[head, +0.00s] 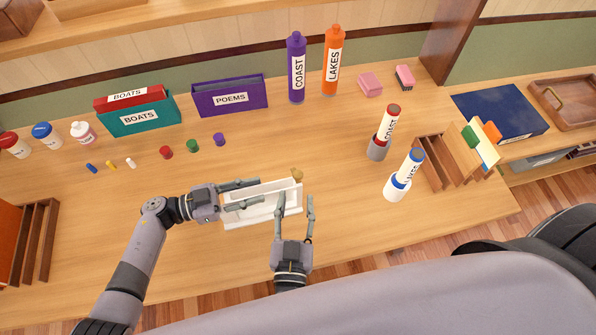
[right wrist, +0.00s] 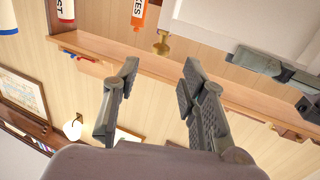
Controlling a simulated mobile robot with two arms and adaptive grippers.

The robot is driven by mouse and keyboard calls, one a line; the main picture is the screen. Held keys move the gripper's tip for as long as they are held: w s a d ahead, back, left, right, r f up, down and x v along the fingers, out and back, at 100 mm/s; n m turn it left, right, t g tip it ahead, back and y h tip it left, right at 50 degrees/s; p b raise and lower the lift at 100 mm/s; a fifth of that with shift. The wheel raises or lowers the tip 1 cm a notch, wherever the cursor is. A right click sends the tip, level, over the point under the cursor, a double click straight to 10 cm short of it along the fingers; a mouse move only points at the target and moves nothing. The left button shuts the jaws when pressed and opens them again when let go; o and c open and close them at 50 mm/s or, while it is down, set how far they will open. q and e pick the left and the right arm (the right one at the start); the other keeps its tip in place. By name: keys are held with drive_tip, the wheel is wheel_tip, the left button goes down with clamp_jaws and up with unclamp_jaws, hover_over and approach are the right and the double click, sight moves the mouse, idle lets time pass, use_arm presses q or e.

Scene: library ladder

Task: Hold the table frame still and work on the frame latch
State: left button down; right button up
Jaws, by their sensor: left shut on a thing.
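The white table frame (head: 262,208) stands on the wooden table in the head view. A brass frame latch (head: 297,174) shows at its far right corner; the right wrist view also shows the latch (right wrist: 162,43). My left gripper (head: 252,193) is shut on the left part of the frame, with one finger on each side. My right gripper (head: 295,204) is open and empty near the frame's right end. In the right wrist view the latch is beyond and roughly centred on the open right fingers (right wrist: 160,66), apart from them. The frame (right wrist: 235,28) is at upper right there.
Purple (head: 219,139), green (head: 192,146) and red (head: 166,152) caps lie behind the frame. The table is clear between frame and tubes.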

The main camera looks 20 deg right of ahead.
sight(298, 179)
drive_tip(key=x, duration=0.8)
drive_tip(key=shift+w, duration=0.15)
clamp_jaws()
